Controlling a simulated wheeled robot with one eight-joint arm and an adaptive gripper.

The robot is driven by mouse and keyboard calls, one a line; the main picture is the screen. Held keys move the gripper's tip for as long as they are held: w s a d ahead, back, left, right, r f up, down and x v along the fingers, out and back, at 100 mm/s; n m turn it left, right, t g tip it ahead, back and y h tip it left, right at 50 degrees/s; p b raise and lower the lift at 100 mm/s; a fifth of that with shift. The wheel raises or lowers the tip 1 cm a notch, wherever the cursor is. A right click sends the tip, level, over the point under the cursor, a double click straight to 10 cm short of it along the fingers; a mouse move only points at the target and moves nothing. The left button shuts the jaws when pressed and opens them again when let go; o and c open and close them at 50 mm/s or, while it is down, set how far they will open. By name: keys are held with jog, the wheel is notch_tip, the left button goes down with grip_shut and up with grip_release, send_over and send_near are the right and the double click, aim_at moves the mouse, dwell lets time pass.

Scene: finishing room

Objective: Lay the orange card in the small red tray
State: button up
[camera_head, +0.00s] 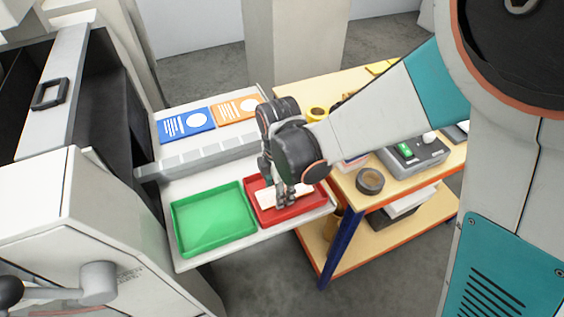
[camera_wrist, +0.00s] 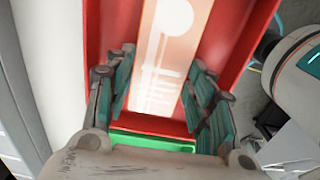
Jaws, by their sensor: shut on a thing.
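The small red tray (camera_head: 304,207) sits at the right end of the white ledge, and its red walls fill the wrist view (camera_wrist: 234,45). My gripper (camera_head: 284,199) points down over this tray. It is shut on an orange card (camera_wrist: 165,50), with a finger at each long edge in the wrist view. The card has a white circle and white lines and looks washed out by glare. In the head view the held card (camera_head: 267,198) looks pale and lies within the tray's outline. Whether it touches the tray floor is hard to tell.
A green tray (camera_head: 213,240) stands directly left of the red one. Behind a grey divider lie blue cards (camera_head: 172,127) and other orange cards (camera_head: 228,111). A wooden bench (camera_head: 400,185) at the right holds a tape roll (camera_head: 370,181) and a grey device (camera_head: 416,157).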

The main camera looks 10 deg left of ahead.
jog(key=o, duration=0.5)
jog(key=shift+f, duration=0.15)
jog(key=o, duration=0.3)
jog(key=shift+o, duration=0.2)
notch_tip(320, 180, up, 12)
jog(key=p, duration=0.8)
jog(key=shift+r, duration=0.2)
